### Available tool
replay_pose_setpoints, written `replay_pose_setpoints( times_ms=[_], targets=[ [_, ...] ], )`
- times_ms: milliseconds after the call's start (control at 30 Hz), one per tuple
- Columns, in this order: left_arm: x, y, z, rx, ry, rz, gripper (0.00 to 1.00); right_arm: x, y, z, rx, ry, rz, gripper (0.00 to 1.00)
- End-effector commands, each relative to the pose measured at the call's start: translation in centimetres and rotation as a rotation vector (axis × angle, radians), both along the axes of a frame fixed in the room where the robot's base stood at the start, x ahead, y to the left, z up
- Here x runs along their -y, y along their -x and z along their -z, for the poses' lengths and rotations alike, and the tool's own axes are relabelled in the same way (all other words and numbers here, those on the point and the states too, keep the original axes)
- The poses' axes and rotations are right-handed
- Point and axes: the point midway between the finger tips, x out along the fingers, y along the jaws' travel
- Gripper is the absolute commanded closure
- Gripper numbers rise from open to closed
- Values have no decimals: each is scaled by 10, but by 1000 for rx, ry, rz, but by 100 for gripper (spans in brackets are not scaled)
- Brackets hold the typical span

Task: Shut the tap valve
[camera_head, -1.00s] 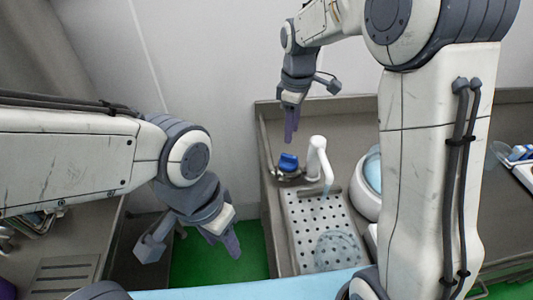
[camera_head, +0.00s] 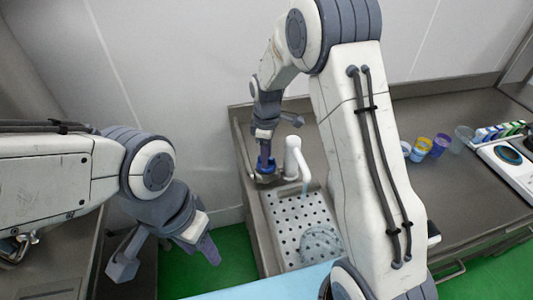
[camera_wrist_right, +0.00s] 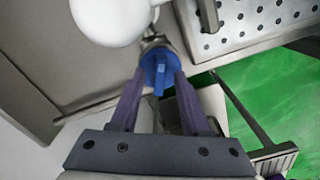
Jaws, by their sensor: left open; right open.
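The white tap (camera_head: 293,158) stands behind the perforated sink tray (camera_head: 275,212); a bluish streak (camera_head: 306,186) shows under its spout. The blue valve handle (camera_wrist_right: 158,72) is at the tap's base. In the wrist view it lies between the tips of my right gripper (camera_wrist_right: 160,78), whose fingers are open on either side; I cannot tell whether they touch it. In the head view my right gripper (camera_head: 265,163) points down over the valve and mostly hides it. My left gripper (camera_head: 208,250) is open and empty over the floor at the lower left.
A clear bluish round shape (camera_head: 320,243) is on the sink tray. Several coloured cups (camera_head: 440,145) and a white rack (camera_head: 508,168) stand on the right counter (camera_head: 470,200). Green floor (camera_head: 185,275) shows left of the sink. My right arm hides part of the counter.

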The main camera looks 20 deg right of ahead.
Motion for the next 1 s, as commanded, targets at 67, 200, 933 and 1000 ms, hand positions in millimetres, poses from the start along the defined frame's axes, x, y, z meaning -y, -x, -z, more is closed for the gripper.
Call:
replay_pose_setpoints(
  times_ms=[67,200,933,1000],
  targets=[
    [0,0,0,0,0,0,50,0,0,0,0,0,0,54],
    [0,0,0,0,0,0,50,0,0,0,0,0,0,61],
    [0,0,-4,0,0,0,50,-1,0,-1,0,0,153,100],
    [0,0,-6,0,0,0,50,-1,0,-2,0,0,208,100]
  ],
)
